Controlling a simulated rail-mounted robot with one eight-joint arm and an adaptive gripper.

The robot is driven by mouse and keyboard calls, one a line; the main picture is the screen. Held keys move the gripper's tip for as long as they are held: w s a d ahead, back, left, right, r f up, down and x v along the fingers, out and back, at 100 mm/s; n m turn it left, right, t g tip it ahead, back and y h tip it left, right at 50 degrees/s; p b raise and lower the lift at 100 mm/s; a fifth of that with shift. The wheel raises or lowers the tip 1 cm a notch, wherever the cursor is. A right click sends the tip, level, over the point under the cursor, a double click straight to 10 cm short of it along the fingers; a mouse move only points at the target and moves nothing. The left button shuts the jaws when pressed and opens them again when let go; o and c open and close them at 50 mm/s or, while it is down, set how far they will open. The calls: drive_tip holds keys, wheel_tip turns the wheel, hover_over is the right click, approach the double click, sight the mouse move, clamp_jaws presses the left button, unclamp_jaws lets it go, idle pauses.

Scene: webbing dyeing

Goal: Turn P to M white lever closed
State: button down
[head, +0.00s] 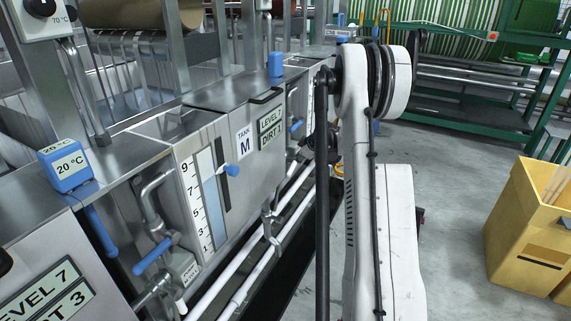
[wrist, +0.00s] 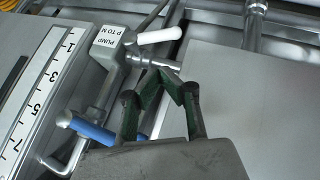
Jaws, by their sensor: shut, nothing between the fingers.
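In the wrist view the white lever (wrist: 160,35) sticks out to the right from a grey valve body (wrist: 118,55) on a metal pipe. A label reading "PUMP P TO M" (wrist: 107,40) is on that body. My gripper (wrist: 168,74) is shut and empty, its green-padded fingertips together just below the lever and apart from it in the picture; the gap in depth is unclear. In the head view the labelled grey pump box (head: 185,268) stands low between the tanks. My gripper is hidden in the head view behind my own arm.
A blue lever (wrist: 90,129) lies left of my fingers, and a level scale (wrist: 38,90) is beyond it. In the head view tank M (head: 240,145) carries a scale and signs. White pipes (head: 250,240) run along the floor. A yellow bin (head: 525,225) stands right.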

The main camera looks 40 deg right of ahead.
sight(291, 170)
drive_tip(key=b+x, duration=0.3)
drive_tip(key=x, duration=0.6)
drive_tip(key=shift+w+f, duration=0.1)
drive_tip(key=shift+f, duration=0.3)
drive_tip(key=shift+d+f, duration=0.15)
drive_tip(key=shift+f, duration=0.05)
